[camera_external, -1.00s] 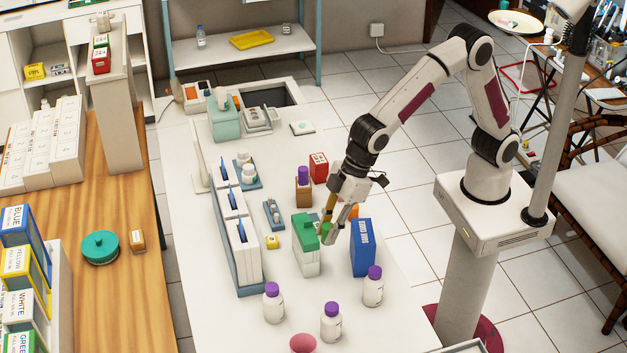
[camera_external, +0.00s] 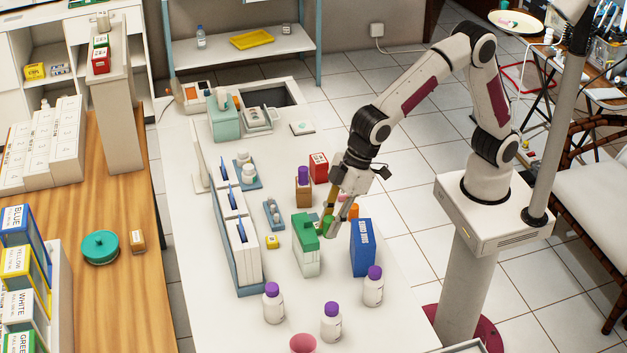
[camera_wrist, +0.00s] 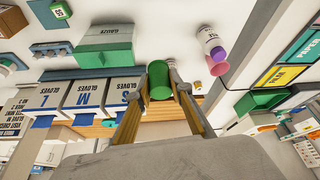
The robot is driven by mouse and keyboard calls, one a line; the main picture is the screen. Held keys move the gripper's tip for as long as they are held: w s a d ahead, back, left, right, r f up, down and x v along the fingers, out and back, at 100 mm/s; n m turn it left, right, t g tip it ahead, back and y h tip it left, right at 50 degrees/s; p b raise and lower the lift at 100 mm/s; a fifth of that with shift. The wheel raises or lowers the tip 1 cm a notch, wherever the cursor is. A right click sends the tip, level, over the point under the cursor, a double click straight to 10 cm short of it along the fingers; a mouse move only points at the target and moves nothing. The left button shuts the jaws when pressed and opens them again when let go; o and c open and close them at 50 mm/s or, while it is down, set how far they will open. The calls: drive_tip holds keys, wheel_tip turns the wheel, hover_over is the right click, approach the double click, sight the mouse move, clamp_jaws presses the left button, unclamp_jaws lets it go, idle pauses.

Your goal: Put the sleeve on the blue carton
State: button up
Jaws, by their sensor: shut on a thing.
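My gripper (camera_external: 333,232) is shut on a green cylinder (camera_wrist: 160,80), which sits between the two fingertips in the wrist view. It also shows as a small green shape (camera_external: 327,223) in the external view. I cannot tell for certain that it is the sleeve. The blue carton (camera_external: 362,248) stands upright on the white table, just right of and nearer the camera than my gripper. I cannot make out the blue carton in the wrist view. A green and white carton (camera_external: 306,257) stands left of my gripper.
Several white bottles with purple caps (camera_external: 331,322) stand at the front of the table. A brown bottle (camera_external: 303,192) and red box (camera_external: 318,167) stand behind my gripper, with an orange item (camera_external: 353,211) close by. A glove-box rack (camera_external: 238,240) runs along the left.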

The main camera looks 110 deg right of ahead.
drive_tip(key=s+d+r+m+h, duration=0.1)
drive_tip(key=s+d+m, duration=0.3)
drive_tip(key=s, duration=0.7)
drive_tip(key=shift+s+d+r+h, duration=0.35)
drive_tip(key=shift+d+r, duration=0.35)
drive_tip(key=shift+d, duration=0.4)
hover_over(358, 232)
drive_tip(key=s, duration=0.2)
drive_tip(key=shift+w+a+f, duration=0.1)
drive_tip(key=shift+f, duration=1.45)
drive_tip(key=shift+w+a+f, duration=0.1)
drive_tip(key=shift+f, duration=1.45)
drive_tip(key=shift+f, duration=1.9)
drive_tip(key=shift+f, duration=0.1)
